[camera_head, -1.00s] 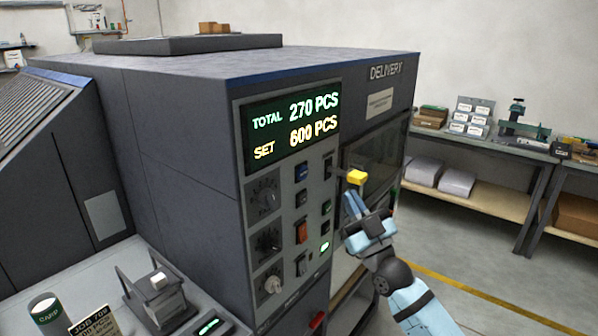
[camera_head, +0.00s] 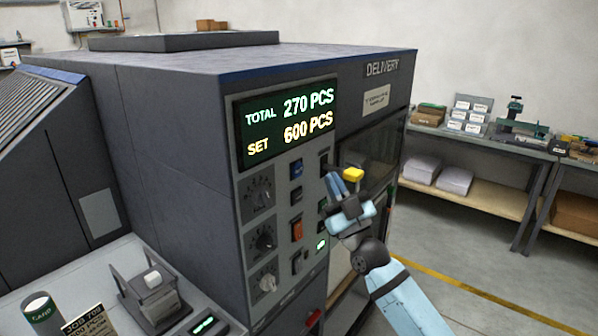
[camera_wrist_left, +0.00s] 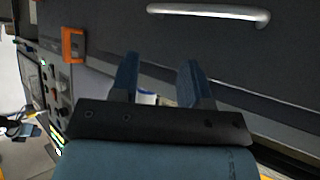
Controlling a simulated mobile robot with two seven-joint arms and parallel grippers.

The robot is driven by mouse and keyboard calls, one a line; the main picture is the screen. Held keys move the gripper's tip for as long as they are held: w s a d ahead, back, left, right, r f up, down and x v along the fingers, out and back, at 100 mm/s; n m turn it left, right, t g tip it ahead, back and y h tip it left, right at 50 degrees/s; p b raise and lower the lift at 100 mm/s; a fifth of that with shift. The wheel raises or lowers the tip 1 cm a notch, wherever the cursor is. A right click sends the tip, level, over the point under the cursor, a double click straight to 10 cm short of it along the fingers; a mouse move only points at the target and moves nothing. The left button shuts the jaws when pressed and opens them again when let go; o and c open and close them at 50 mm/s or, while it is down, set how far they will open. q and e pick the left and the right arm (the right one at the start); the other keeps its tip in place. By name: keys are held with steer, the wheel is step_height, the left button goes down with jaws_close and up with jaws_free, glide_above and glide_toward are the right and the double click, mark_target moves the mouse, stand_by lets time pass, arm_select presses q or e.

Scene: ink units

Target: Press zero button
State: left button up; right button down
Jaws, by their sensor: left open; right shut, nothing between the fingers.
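The machine's control panel (camera_head: 283,215) carries a display (camera_head: 287,121) reading TOTAL 270 PCS and SET 600 PCS. Below it are a blue button (camera_head: 296,169), an orange switch (camera_head: 297,230), a lit green button (camera_head: 321,244) and several dark buttons. Their labels are too small to read, so I cannot tell which one is zero. My right gripper (camera_head: 338,184) is shut and empty, its fingertips close to the panel's right button column, partly covering it. Contact cannot be told. My left gripper (camera_wrist_left: 162,68) is open and empty in the left wrist view, before a dark panel.
A silver handle (camera_wrist_left: 208,14) and an orange bracket (camera_wrist_left: 73,45) show in the left wrist view. The floor at right is clear before the workbench (camera_head: 480,139).

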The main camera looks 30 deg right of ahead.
mark_target(298, 170)
steer(key=shift+w+a, duration=0.35)
steer(key=shift+w, duration=0.45)
steer(key=shift+w+a, duration=0.3)
steer(key=shift+w, duration=0.55)
steer(key=shift+w+a, duration=0.35)
steer(key=shift+w, duration=0.45)
steer(key=shift+w+a, duration=0.15)
steer(key=shift+w, duration=0.25)
steer(key=shift+w+a, duration=0.2)
steer(key=shift+w, duration=0.2)
stand_by(0.7)
steer(key=shift+s+d, duration=0.1)
steer(key=shift+s, duration=0.05)
stand_by(0.3)
steer(key=shift+s+d, duration=0.25)
steer(key=shift+s, duration=0.45)
